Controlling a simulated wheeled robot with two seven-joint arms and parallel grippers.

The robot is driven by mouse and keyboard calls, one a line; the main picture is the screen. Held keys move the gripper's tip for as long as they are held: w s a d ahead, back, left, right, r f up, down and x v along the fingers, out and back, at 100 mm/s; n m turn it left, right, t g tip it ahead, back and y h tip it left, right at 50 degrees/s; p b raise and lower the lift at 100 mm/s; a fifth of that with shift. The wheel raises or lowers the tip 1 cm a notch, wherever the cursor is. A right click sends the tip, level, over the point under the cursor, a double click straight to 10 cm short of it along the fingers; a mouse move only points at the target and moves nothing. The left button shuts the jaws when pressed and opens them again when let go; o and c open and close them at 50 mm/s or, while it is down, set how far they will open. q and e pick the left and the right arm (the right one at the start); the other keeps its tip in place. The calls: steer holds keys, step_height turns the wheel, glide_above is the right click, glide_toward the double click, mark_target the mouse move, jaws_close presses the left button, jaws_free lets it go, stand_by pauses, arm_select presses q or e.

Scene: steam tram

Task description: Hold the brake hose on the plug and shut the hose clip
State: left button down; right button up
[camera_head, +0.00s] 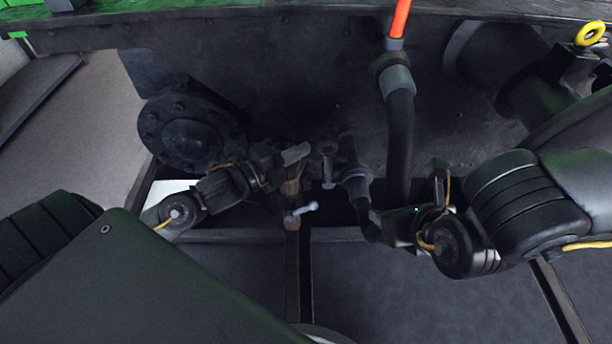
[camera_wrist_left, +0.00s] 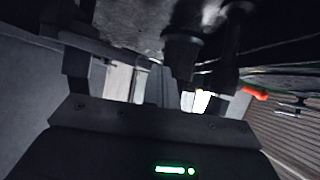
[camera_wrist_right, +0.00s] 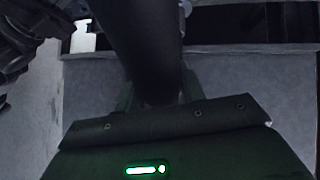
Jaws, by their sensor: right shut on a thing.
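The black brake hose (camera_head: 370,222) hangs just right of centre in the head view and bends down to the right. My right gripper (camera_head: 396,228) is shut on its lower part; the hose (camera_wrist_right: 148,45) also runs between the fingers in the right wrist view. The grey hose clip (camera_head: 356,175) sits around the hose's upper end, with a ringed arm (camera_head: 328,152) standing up at its left. The plug is mostly hidden at the hose top. My left gripper (camera_head: 285,165) appears open and empty, left of the clip and apart from it.
A thick black pipe (camera_head: 399,140) with a grey collar and orange rod stands right of the hose. A round bolted buffer (camera_head: 190,135) is at left. A small grey lever (camera_head: 301,210) on a brownish post is below my left gripper. Dark floor panels lie below.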

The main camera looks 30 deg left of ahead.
steer(key=shift+w+r, duration=0.15)
arm_select(q)
steer(key=s+a+r, duration=0.1)
steer(key=s, duration=0.6)
steer(key=shift+s+a+r, duration=0.4)
arm_select(e)
steer(key=o, duration=1.3)
steer(key=shift+o, duration=0.2)
arm_select(q)
step_height(320, 180, up, 14)
steer(key=p, duration=1.3)
steer(key=shift+f, duration=0.25)
arm_select(e)
steer(key=v, duration=1)
steer(key=shift+d+r, duration=0.15)
steer(key=shift+r, duration=0.05)
